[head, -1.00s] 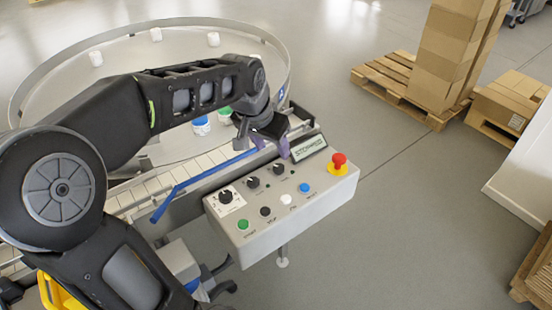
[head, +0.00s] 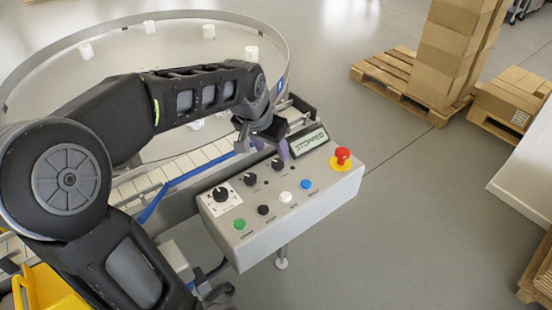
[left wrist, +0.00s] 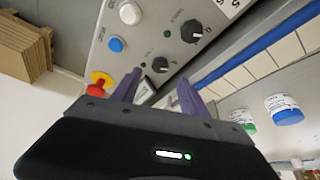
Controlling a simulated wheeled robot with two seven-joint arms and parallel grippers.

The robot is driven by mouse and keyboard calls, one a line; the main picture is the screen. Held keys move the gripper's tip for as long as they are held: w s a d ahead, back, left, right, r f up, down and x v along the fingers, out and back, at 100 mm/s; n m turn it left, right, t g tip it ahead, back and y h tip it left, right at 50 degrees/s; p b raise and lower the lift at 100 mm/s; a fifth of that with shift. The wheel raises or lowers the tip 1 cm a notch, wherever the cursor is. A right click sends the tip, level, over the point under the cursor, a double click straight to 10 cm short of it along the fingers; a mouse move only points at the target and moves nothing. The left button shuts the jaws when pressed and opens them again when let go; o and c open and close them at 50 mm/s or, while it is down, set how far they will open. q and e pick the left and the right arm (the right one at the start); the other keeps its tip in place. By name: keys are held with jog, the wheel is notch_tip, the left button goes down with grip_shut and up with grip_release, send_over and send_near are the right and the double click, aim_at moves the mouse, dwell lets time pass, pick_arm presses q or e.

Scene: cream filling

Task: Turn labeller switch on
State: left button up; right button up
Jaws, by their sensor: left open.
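The grey control panel (head: 330,185) carries three black rotary knobs in a row. The knob nearest the display (head: 277,165) lies just below my left gripper (head: 264,148); in the left wrist view this knob (left wrist: 160,65) is in front of and between the purple fingers, seemingly not gripped. The middle knob (head: 250,179) and the knob on a white plate (head: 221,194) are clear of the gripper. The labels are too small to read, so I cannot tell which is the labeller switch. My left gripper is open and empty (left wrist: 160,78). My right gripper is out of view.
A display (head: 310,141) reads STOPPED. A red emergency stop (head: 342,155) sits near the right end. Green (head: 239,224), black (head: 263,210), white (head: 285,197) and blue (head: 306,184) buttons line the front. A blue rail (head: 180,181) and a round table with containers lie behind.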

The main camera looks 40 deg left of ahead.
aim_at(277, 162)
pick_arm(q)
jog(key=x, duration=0.6)
jog(key=shift+f, duration=0.2)
grip_shut()
dwell(0.4)
